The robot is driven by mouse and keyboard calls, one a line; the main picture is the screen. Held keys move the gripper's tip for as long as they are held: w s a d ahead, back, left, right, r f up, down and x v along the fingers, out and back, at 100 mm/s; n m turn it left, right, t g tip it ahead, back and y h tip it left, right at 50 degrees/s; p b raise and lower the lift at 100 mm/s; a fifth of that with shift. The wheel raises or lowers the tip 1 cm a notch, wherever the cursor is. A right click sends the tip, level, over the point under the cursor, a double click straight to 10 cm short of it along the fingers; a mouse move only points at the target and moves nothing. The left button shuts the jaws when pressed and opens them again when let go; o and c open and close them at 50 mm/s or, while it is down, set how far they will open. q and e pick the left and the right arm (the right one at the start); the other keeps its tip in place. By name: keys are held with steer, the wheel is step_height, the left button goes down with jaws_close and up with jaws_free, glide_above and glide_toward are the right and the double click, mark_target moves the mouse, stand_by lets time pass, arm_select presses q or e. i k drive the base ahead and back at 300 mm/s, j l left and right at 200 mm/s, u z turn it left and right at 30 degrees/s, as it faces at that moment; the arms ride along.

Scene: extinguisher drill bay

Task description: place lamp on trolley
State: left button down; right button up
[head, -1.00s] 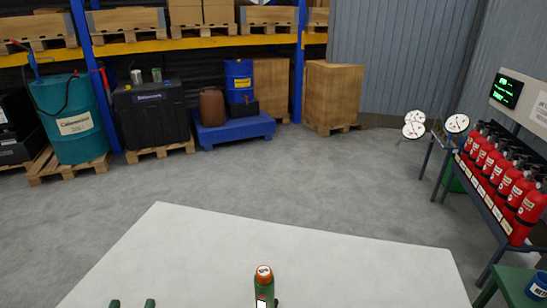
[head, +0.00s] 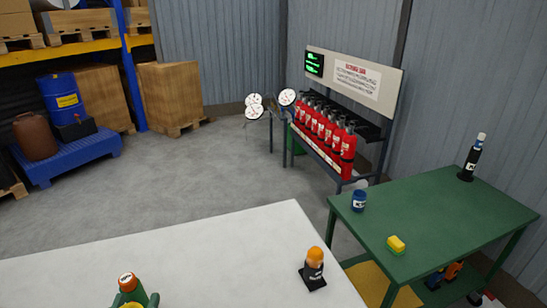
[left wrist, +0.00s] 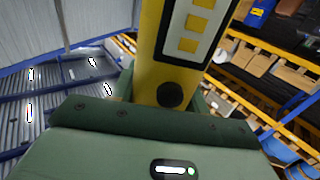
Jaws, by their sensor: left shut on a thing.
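My left gripper (head: 134,301) is low in the head view, over or beside the white table's near part. It is shut on a yellow thing (left wrist: 172,62) with a black round knob and a framed panel of yellow squares, which looks like the lamp. In the head view only a little yellow shows between the green fingers. My right gripper is not in view.
The white table (head: 220,245) bears a black, orange-topped object (head: 313,268). Red extinguishers (head: 325,130) stand in a rack behind.

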mark_target(422, 211)
steer(key=i+l+z, duration=0.15)
steer(key=l+z, duration=0.2)
steer(key=i+l+z, duration=0.15)
steer(key=z, duration=0.15)
steer(key=i+l+z, duration=0.2)
steer(key=z, duration=0.15)
steer(key=i+l, duration=1.35)
steer(key=i, duration=0.15)
